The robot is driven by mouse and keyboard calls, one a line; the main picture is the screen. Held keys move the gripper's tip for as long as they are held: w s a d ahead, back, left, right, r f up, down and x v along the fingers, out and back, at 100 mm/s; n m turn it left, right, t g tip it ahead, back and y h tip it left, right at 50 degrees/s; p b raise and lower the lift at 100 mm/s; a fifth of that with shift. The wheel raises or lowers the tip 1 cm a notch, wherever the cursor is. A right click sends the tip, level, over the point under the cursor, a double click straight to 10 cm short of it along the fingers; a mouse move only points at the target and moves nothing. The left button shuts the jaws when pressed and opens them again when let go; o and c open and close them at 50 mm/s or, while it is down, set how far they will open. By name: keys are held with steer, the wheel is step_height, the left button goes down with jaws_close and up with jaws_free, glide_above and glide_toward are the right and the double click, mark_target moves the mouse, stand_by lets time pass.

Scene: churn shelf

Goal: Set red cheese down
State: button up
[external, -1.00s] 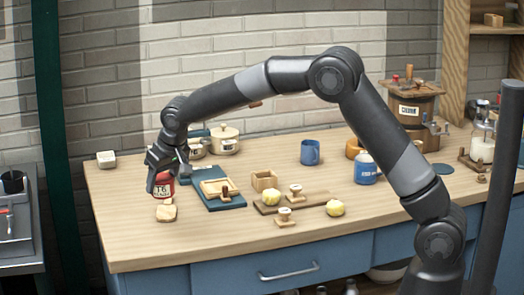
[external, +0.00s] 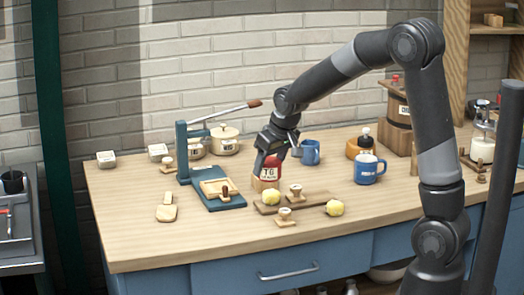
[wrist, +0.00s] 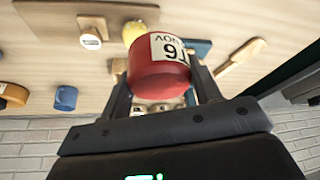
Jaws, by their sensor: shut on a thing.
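The red cheese (external: 270,168) is a short red cylinder with a white label marked T6. My gripper (external: 269,157) is shut on it, with one finger on each side. The cheese also fills the middle of the wrist view (wrist: 160,80), between the two fingers.
A teal press (external: 225,201) with a raised lever stands to the left. A wooden board (external: 306,201) with stamps and yellow lumps lies to the right. Blue mugs (external: 367,171) stand behind and right. The front left of the table (external: 140,235) is clear.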

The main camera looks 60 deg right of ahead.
steer(key=w+a+f, duration=0.2)
steer(key=a, duration=0.1)
steer(key=w+a+f, duration=0.2)
steer(key=a, duration=0.1)
steer(key=w+a+f, duration=0.2)
steer(key=f, duration=0.1)
steer(key=shift+w+a, duration=0.4)
steer(key=shift+a+f, duration=0.1)
steer(key=shift+f, duration=1.9)
steer(key=shift+f, duration=0.15)
steer(key=o, duration=1.1)
